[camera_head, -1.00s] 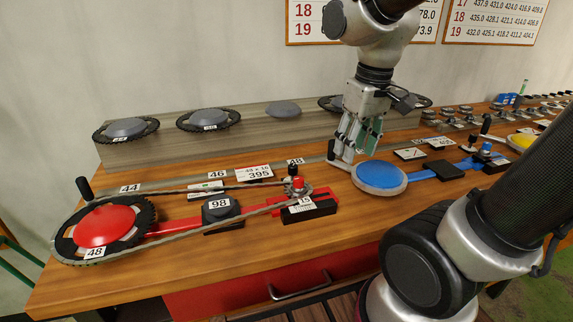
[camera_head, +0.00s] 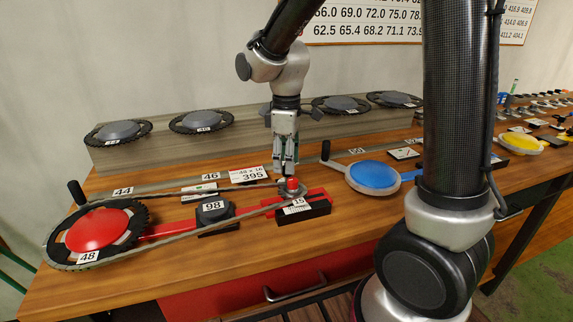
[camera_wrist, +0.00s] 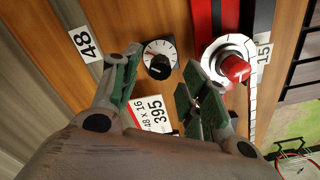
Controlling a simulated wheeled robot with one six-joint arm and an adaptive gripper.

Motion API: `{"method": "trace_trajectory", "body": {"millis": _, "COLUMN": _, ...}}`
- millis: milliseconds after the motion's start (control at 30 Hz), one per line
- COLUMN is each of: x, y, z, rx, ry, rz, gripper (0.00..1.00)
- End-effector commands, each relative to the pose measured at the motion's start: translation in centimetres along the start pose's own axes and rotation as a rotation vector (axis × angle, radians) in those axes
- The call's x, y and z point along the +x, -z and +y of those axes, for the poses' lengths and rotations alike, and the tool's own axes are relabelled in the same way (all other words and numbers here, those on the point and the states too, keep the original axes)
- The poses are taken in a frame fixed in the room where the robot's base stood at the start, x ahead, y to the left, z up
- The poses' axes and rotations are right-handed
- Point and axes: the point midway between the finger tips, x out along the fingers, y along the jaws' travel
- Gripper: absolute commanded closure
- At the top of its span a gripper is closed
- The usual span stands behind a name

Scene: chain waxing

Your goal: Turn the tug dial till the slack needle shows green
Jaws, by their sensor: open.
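A small dial (camera_wrist: 160,58) with a white ticked face and a black knob shows in the wrist view, beside the label 48. It lies in line with the gap between my fingertips; I cannot tell the height left between them. My gripper (camera_head: 286,166) is open, pointing down behind the red-capped sprocket post (camera_head: 292,185), and hides the dial in the head view. The wrist view also shows my gripper (camera_wrist: 160,66), with green-padded fingers either side of the dial. A small white gauge (camera_head: 199,188) with a green mark lies inside the chain loop; its needle is too small to read.
The red-capped post (camera_wrist: 235,67) stands close right of my fingers in the wrist view. The chain (camera_head: 170,228) runs round a red chainring (camera_head: 98,230). A tape-like black block (camera_head: 214,212) and blue disc (camera_head: 374,174) are nearby. A grey shelf (camera_head: 180,152) with chainrings stands behind.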

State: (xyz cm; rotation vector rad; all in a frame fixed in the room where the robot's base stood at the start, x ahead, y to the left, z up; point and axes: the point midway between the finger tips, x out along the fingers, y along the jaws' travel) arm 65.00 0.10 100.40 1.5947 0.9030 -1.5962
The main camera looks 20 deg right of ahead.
Motion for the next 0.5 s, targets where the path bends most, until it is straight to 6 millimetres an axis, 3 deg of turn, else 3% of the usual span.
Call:
{"method": "trace_trajectory", "body": {"millis": 167, "x": 1.6, "y": 0.0, "z": 0.0, "rx": 0.001, "ry": 0.000, "rz": 0.000, "gripper": 0.56}}
{"method": "trace_trajectory", "body": {"millis": 433, "x": 1.8, "y": 0.0, "z": 0.0, "rx": 0.001, "ry": 0.000, "rz": 0.001, "gripper": 0.56}}
{"method": "trace_trajectory", "body": {"millis": 500, "x": 1.8, "y": 0.0, "z": 0.0, "rx": 0.001, "ry": -0.001, "rz": 0.001, "gripper": 0.67}}
